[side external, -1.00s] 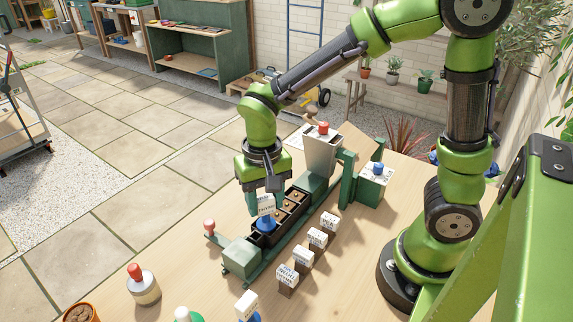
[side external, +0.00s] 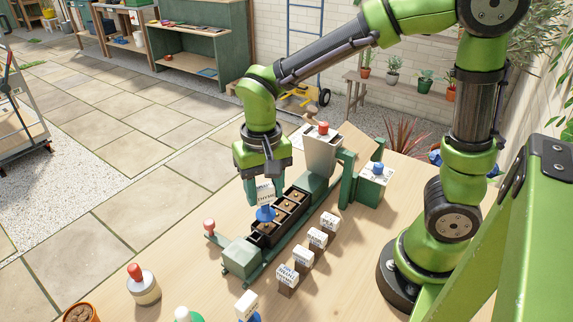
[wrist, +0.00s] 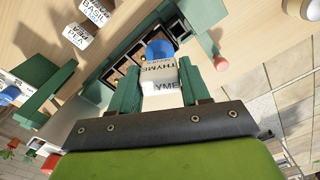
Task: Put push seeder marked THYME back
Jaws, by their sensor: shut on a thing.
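My gripper (side external: 263,182) is shut on the push seeder marked THYME (side external: 265,213), which has a white label block above a blue body. In the wrist view the seeder (wrist: 160,77) stands between the two green fingers, with THYME readable on the label. It hangs above the near end of a dark tray (side external: 255,243) whose cells hold brown soil. The seeder's lower end is partly hidden in the wrist view. From the side it appears clear of the soil, though the exact gap is hard to judge.
Labelled blocks, including PEA (wrist: 78,38) and BASIL (wrist: 96,12), stand in a row right of the tray. A white-and-blue labelled piece (side external: 247,303) is at the front. A red-topped jar (side external: 143,285) stands at the left.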

